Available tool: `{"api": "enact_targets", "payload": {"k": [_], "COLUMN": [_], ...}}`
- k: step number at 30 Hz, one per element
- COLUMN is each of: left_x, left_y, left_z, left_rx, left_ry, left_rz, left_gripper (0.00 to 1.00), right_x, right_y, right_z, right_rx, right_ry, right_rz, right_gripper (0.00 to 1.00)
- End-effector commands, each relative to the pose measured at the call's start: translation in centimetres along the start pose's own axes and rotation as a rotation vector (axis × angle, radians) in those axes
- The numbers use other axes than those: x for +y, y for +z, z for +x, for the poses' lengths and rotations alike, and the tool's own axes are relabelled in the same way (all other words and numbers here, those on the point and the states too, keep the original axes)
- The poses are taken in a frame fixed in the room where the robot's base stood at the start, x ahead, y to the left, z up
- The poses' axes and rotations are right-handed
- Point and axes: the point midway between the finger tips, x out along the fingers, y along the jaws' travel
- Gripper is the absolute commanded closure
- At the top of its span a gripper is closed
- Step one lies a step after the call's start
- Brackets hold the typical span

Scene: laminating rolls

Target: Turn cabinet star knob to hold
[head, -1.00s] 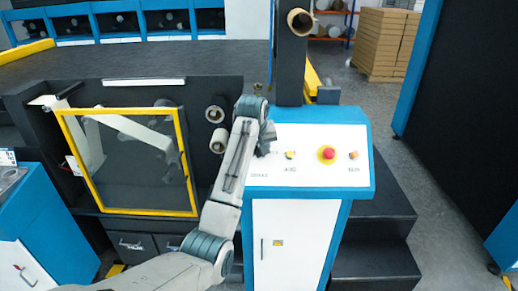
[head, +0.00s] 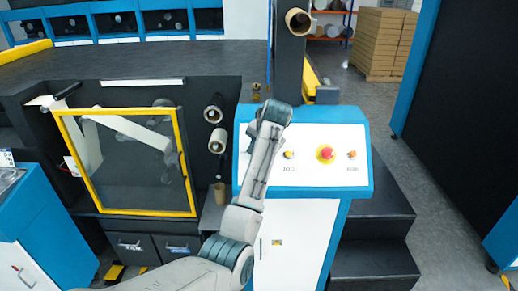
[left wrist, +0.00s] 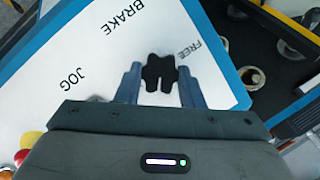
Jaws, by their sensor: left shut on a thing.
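The black star knob (left wrist: 159,73) is on the white sloped panel of the blue cabinet (head: 305,188), between my left gripper's fingers in the left wrist view. My left gripper (left wrist: 160,77) is shut on the knob, one finger on each side. The printed words BRAKE (left wrist: 110,17) and FREE (left wrist: 188,48) are near the knob; a HOLD mark is not visible. In the head view my left arm's wrist covers the knob and the gripper. My right gripper is in neither view.
A yellow button (head: 288,154), a red emergency button on a yellow ring (head: 326,152) and an orange button (head: 351,154) are right of my arm on the panel. A yellow-framed window (head: 130,160) and rolls (head: 214,114) are to the left. Black steps (head: 375,215) are on the right.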

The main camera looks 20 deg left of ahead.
Motion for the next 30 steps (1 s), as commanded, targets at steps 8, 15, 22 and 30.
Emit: {"api": "enact_targets", "payload": {"k": [8, 15, 22, 30], "left_x": [0.29, 0.4, 0.53, 0.57], "left_y": [0.01, 0.09, 0.15, 0.23], "left_z": [0.02, 0.03, 0.05, 0.11], "left_rx": [0.001, 0.001, 0.001, 0.001], "left_ry": [-0.09, -0.169, -0.234, -0.287], "left_rz": [0.245, 0.456, 0.633, 0.776], "left_gripper": [0.88, 0.88, 0.88, 0.88], "right_x": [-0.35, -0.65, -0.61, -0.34], "right_y": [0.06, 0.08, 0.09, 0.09], "right_z": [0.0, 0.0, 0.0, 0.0], "right_rx": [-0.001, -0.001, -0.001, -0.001], "right_ry": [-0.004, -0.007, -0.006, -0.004], "right_rz": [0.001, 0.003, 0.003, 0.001], "right_gripper": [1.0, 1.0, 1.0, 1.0]}}
